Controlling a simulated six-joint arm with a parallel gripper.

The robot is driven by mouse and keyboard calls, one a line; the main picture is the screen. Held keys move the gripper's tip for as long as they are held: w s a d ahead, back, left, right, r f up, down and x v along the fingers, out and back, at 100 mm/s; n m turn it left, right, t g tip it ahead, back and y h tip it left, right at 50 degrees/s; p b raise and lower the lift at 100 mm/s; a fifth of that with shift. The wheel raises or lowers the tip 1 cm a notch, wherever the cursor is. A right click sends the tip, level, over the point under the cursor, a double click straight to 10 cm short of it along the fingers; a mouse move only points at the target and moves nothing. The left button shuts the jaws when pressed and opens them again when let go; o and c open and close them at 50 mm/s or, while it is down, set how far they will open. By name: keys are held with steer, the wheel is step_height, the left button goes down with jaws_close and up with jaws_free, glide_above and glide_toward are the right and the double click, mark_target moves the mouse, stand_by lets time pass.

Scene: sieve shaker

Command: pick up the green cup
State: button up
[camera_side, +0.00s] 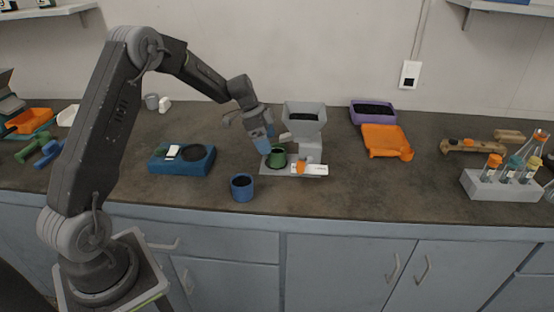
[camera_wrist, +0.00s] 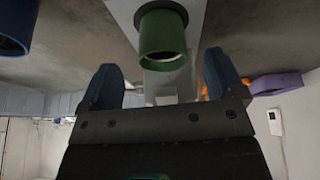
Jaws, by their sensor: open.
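The green cup (camera_side: 277,158) stands upright on the pale base plate of the grey hopper device, below its funnel. Dark material shows inside the cup's mouth in the side view. In the wrist view the green cup (camera_wrist: 162,38) is at the top centre, ahead of the blue fingertips and roughly midway between them. My gripper (camera_side: 265,147) is just to the left of the cup and a little above it, pointing down. In the wrist view my gripper (camera_wrist: 164,85) has its two fingers spread with nothing between them. I cannot tell whether a finger touches the cup.
The grey hopper (camera_side: 303,120) stands close behind the cup. A blue cup (camera_side: 241,187) is in front, near the counter edge. A blue scale (camera_side: 182,159) lies left. An orange scoop (camera_side: 386,141), a purple tray (camera_side: 373,110) and a tube rack (camera_side: 500,187) are right.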

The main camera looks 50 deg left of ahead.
mark_target(277, 158)
steer(key=shift+x, duration=2.7)
steer(key=shift+w+r, duration=0.1)
steer(key=shift+c, duration=0.5)
steer(key=c, duration=1)
steer(key=shift+r, duration=0.15)
